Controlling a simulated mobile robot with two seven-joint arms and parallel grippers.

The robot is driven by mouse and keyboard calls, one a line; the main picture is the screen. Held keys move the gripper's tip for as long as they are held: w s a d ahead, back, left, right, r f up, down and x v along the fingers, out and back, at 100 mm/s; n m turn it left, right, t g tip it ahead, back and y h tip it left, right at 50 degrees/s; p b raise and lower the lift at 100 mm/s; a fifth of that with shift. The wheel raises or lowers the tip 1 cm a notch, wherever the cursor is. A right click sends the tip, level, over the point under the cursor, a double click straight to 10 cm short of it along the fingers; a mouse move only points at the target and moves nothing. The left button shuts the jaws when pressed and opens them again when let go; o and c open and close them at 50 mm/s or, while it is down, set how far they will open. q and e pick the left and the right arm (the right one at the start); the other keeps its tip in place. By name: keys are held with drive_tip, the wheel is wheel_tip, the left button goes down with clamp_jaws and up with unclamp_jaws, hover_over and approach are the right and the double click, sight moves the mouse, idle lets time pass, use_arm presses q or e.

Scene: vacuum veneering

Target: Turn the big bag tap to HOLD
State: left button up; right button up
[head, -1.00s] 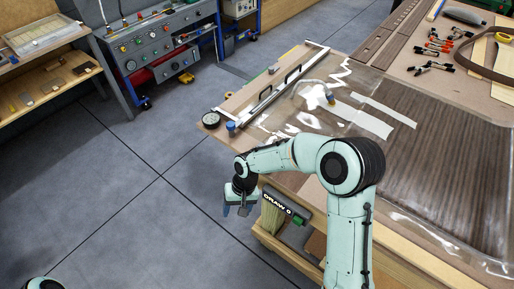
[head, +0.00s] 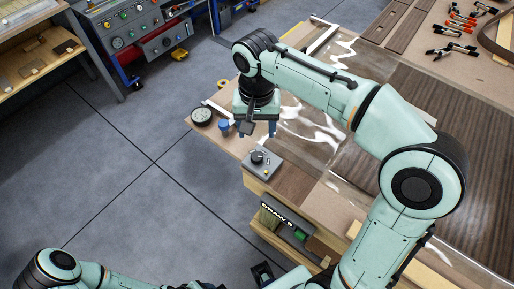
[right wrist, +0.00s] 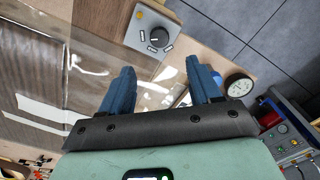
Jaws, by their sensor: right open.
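The big bag tap appears to be the grey box with a round black knob (head: 262,158) at the table's near left corner. It also shows at the top of the right wrist view (right wrist: 157,38), with small white labels around the knob; I cannot read them or the knob's setting. My right gripper (head: 258,130) is open and empty, its blue fingers pointing down just beyond the tap in the head view. In the right wrist view its fingers (right wrist: 161,82) stand apart, clear of the knob. My left gripper is not in view; only part of that arm shows at the bottom.
A round dial gauge (head: 201,116) and a blue cap (head: 224,126) sit on the table corner left of my right gripper. Clear film covers a dark veneer panel (head: 468,150). Open floor lies left.

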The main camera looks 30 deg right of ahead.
sight(257, 156)
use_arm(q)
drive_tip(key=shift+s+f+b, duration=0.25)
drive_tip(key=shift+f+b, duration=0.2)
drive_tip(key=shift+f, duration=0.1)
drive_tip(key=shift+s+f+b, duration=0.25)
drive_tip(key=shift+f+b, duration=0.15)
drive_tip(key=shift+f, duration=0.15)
use_arm(e)
wheel_tip(257, 156, down, 12)
drive_tip(key=shift+r, duration=0.25)
drive_tip(key=c, duration=1)
